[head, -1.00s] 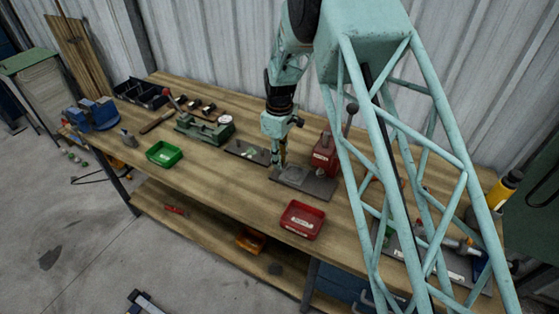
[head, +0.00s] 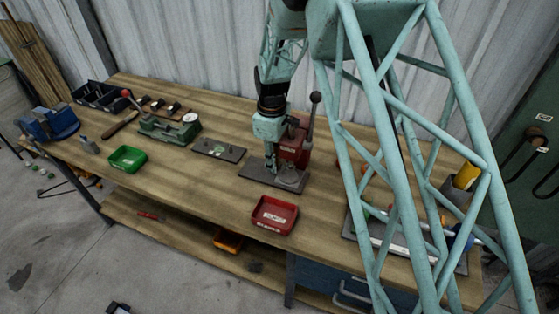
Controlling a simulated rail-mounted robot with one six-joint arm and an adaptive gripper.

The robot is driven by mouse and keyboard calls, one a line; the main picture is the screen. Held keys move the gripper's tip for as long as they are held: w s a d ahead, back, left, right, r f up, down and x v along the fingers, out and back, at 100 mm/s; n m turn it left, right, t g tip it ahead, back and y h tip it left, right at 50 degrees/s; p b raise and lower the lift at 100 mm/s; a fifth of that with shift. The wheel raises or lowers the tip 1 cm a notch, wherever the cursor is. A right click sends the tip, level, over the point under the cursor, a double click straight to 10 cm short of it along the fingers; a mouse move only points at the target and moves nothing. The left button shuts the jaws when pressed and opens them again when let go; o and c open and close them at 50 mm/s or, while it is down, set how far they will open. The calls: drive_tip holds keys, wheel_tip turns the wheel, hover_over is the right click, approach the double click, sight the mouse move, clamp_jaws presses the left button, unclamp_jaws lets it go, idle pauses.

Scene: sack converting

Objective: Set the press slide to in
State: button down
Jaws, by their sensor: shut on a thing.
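The red press (head: 291,150) stands on a dark base plate (head: 253,172) near the middle of the bench. Its lever with a black ball knob (head: 315,98) points up. The press slide (head: 291,177) shows as a small grey round piece on the plate, in front of the press body. My gripper (head: 271,167) points down just left of the slide, close to the plate. It is shut on the slide, at a part that the fingers hide. My wrist covers part of the press's left side.
A red bin (head: 274,215) sits at the bench's front edge. A dark plate with small parts (head: 218,150), a green fixture with a dial (head: 168,131) and a green bin (head: 127,159) stand to the left. My lattice arm hides part of the bench's right side.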

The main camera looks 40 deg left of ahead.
drive_tip(key=shift+w+d, duration=0.1)
drive_tip(key=shift+d, duration=0.15)
drive_tip(key=c, duration=2.5)
unclamp_jaws()
drive_tip(key=shift+w+d, duration=0.1)
drive_tip(key=shift+d, duration=0.05)
drive_tip(key=shift+c, duration=0.2)
drive_tip(key=shift+r, duration=0.15)
drive_tip(key=shift+r, duration=0.2)
wheel_tip(320, 180, up, 11)
drive_tip(key=shift+r, duration=0.2)
